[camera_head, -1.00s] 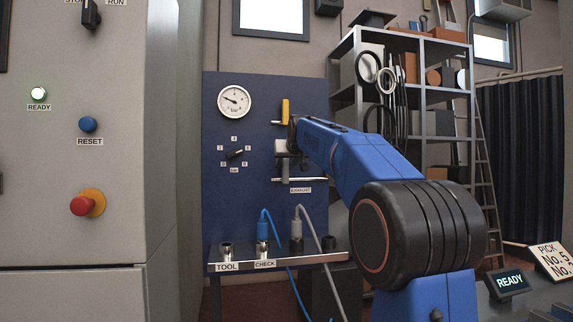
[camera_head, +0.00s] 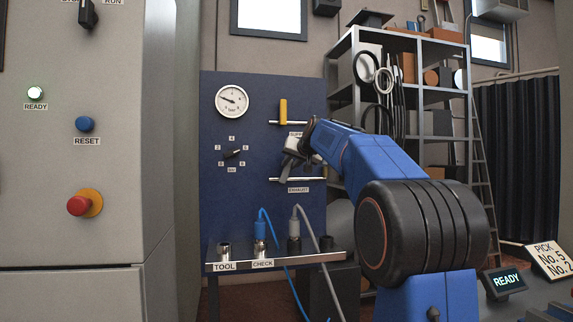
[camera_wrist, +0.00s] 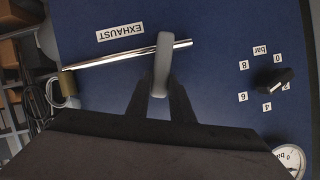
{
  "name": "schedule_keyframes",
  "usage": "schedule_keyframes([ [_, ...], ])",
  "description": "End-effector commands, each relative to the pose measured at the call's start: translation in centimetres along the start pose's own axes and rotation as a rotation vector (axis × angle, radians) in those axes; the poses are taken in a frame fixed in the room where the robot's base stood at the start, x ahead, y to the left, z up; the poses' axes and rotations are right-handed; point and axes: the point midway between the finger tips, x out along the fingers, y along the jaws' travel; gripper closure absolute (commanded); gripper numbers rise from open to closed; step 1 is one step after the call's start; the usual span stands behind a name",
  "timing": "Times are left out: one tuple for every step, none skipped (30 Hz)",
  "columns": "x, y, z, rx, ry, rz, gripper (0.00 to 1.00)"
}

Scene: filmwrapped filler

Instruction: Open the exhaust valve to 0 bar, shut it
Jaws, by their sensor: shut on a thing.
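The exhaust valve's grey lever (camera_wrist: 162,65) stands up from a silver pipe (camera_wrist: 115,57) in the wrist view, crossing it at an angle. Its label EXHAUST (camera_wrist: 120,32) reads upside down there. In the head view the exhaust pipe (camera_head: 281,179) is low on the blue panel, with the lever partly hidden by my gripper (camera_head: 293,155). My gripper's dark fingers (camera_wrist: 162,98) are shut on the lever's near end. The round pressure gauge (camera_head: 232,101) is at the panel's upper left; its needle points left and slightly up, and the exact value is too small to read.
A yellow supply handle (camera_head: 283,111) stands upright above my gripper. A black selector knob (camera_head: 232,153) is left of it. Hoses and a narrow ledge (camera_head: 322,256) are below. A grey cabinet (camera_head: 110,190) stands left, a shelf (camera_head: 409,86) behind right.

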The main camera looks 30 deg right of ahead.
Motion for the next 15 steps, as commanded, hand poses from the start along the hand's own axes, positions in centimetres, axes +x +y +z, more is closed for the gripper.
schedule_keyframes([
  [0.0, 0.6, -0.1, 0.044, 0.001, -0.015, 1.00],
  [0.0, 0.8, 0.0, 0.071, 0.002, -0.025, 1.00],
  [0.0, 1.0, 0.0, 0.106, 0.002, -0.040, 1.00],
  [0.0, 1.2, 0.0, 0.133, 0.002, -0.051, 1.00],
  [0.0, 1.4, 0.0, 0.159, 0.002, -0.062, 1.00],
  [0.0, 1.7, 0.1, 0.195, 0.002, -0.077, 1.00],
  [0.1, 1.8, 0.1, 0.221, 0.002, -0.088, 1.00],
  [0.1, 2.0, 0.2, 0.247, 0.001, -0.099, 1.00],
  [0.1, 2.3, 0.2, 0.282, 0.002, -0.113, 1.00],
  [0.1, 2.5, 0.3, 0.309, 0.002, -0.124, 1.00],
  [0.1, 2.6, 0.4, 0.335, 0.002, -0.135, 1.00],
  [0.2, 2.9, 0.5, 0.369, 0.001, -0.149, 1.00],
  [0.2, 3.0, 0.6, 0.396, 0.002, -0.160, 1.00],
  [0.2, 3.2, 0.6, 0.423, 0.002, -0.171, 1.00],
  [0.3, 3.5, 0.7, 0.458, 0.002, -0.185, 1.00],
])
